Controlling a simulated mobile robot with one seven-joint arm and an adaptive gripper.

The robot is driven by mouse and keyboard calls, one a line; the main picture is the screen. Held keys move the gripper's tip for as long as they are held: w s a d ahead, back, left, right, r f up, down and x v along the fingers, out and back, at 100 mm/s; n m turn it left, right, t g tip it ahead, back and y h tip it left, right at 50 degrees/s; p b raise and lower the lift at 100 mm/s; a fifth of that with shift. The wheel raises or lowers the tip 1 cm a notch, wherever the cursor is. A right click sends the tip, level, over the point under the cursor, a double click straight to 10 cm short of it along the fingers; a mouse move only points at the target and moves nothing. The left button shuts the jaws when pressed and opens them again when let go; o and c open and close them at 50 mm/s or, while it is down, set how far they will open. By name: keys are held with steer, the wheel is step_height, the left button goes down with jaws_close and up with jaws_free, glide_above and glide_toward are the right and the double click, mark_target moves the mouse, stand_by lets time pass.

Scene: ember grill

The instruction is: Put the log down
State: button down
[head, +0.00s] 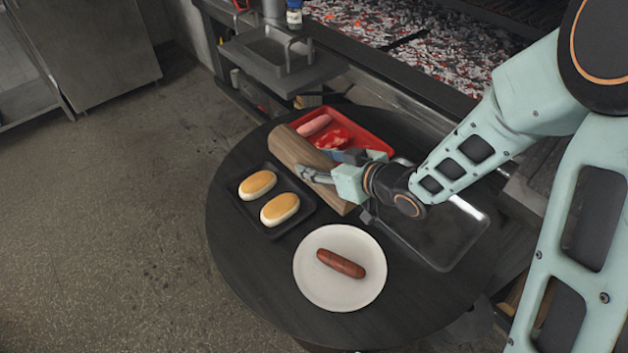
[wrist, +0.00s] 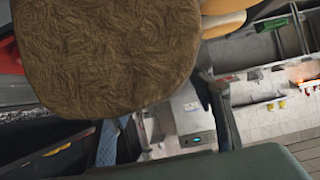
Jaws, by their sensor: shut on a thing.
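The log (head: 287,146) is a brown wooden piece lying lengthwise across the back of the round dark table (head: 232,222). It sits between the black bun tray and the red tray in the head view. My gripper (head: 318,176) reaches in from the right and is shut on the log near its middle. The log's brown, rough end (wrist: 108,52) fills the upper left of the wrist view. The log's underside is hidden, so I cannot tell whether it touches the table or hangs just above it.
A black tray (head: 304,222) with two buns lies left of the log. A red tray (head: 372,141) with sausage and meat lies behind it. A white plate (head: 340,298) with a sausage is in front, an empty dark metal tray (head: 462,236) right. The glowing grill (head: 425,45) is behind.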

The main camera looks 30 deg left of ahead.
steer(key=shift+w+a+f+b, duration=0.3)
steer(key=shift+a+f+b, duration=0.15)
steer(key=shift+a+f, duration=0.25)
steer(key=shift+w+a+f+b, duration=0.1)
steer(key=shift+a+f+b, duration=0.05)
steer(key=shift+f+b, duration=1.35)
steer(key=shift+f, duration=0.2)
steer(key=shift+f, duration=0.15)
steer(key=c, duration=0.9)
jaws_free()
steer(key=shift+c, duration=0.2)
